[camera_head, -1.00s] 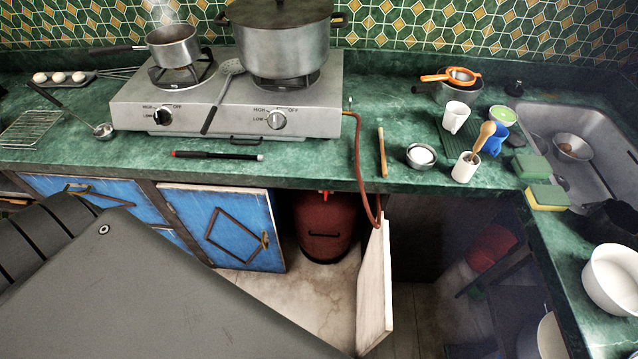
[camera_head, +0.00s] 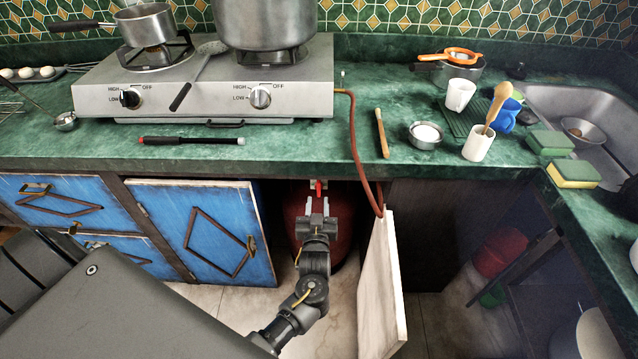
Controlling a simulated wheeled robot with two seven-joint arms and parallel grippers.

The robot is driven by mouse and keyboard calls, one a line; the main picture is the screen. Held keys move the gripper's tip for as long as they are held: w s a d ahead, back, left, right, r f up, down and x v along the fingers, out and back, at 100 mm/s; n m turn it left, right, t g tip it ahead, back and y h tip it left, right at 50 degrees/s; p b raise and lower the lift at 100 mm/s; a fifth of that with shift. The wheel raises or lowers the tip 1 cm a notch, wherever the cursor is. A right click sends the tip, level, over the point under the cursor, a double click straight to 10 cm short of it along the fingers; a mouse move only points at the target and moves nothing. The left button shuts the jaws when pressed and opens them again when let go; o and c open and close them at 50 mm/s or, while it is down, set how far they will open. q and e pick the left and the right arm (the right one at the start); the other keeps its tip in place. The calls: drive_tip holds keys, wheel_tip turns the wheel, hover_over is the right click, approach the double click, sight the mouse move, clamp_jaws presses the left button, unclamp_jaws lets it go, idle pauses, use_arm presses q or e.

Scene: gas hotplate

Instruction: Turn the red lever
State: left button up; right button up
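The red lever (camera_head: 319,186) sits on top of the red gas cylinder (camera_head: 292,212), inside the open cabinet under the counter. My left gripper (camera_head: 317,203) reaches up in front of the cylinder, just below the lever. Its two fingers are apart, with a gap between them, and no object is visible between them. I cannot tell whether it touches the lever. My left gripper and wrist hide much of the cylinder's middle. My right gripper is not in view.
A blue cabinet door (camera_head: 209,232) stands left of the opening and an open pale door (camera_head: 381,290) stands to its right. A red hose (camera_head: 357,150) runs down from the hotplate (camera_head: 205,97). The counter edge overhangs the opening.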

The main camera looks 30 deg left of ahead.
sight(319, 187)
use_arm(q)
drive_tip(key=x, duration=0.8)
drive_tip(key=shift+w+a+b, duration=0.1)
drive_tip(key=shift+w+b, duration=0.25)
drive_tip(key=shift+b, duration=0.05)
drive_tip(key=shift+w+a, duration=0.3)
drive_tip(key=shift+w, duration=0.35)
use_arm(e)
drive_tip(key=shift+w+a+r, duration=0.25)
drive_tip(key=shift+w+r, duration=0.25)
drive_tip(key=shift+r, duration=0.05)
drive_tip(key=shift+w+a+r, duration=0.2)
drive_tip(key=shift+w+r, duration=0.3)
use_arm(q)
drive_tip(key=shift+c, duration=0.3)
clamp_jaws()
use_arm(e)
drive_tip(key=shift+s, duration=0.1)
